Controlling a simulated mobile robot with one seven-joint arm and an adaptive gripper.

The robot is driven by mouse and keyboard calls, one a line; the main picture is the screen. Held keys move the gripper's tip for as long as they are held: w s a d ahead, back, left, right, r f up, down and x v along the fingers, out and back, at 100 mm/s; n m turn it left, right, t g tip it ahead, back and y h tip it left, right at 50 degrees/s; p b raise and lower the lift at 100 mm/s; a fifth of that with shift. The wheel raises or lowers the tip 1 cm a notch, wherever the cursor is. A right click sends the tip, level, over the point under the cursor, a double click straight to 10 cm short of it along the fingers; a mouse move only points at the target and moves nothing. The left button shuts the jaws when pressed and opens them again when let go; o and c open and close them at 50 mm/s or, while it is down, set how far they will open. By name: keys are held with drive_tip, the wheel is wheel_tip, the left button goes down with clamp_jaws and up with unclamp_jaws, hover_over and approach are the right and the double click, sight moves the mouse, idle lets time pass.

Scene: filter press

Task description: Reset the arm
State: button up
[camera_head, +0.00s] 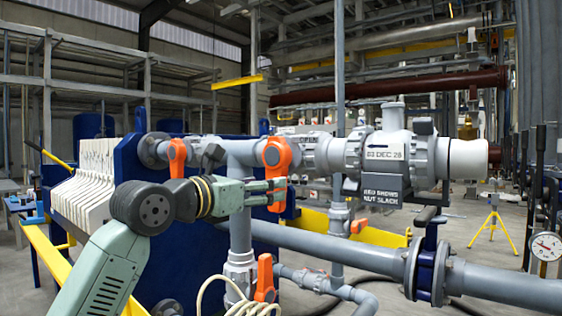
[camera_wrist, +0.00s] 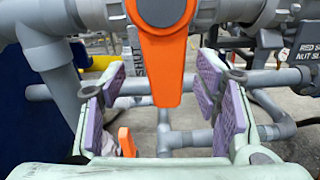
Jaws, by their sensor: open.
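My arm reaches in from the lower left in the head view, with my gripper (camera_head: 278,191) stretched out to the right in front of the grey pipework. In the wrist view my gripper (camera_wrist: 160,98) is open, its two purple-padded fingers spread wide apart with nothing held. An orange valve handle (camera_wrist: 163,55) hangs down from the pipe above and shows between the fingers in the picture. I cannot tell whether it lies between them in depth. In the head view an orange handle (camera_head: 277,155) is just above and behind the fingertips.
Another orange handle (camera_head: 177,157) is to the left and a lower one (camera_head: 265,277) below. White filter plates (camera_head: 85,190) and a blue press frame (camera_head: 130,150) stand left. A labelled grey valve (camera_head: 393,155) is right. A large grey pipe (camera_head: 340,250) crosses below.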

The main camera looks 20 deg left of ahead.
drive_tip(key=v, duration=0.2)
drive_tip(key=shift+s, duration=0.25)
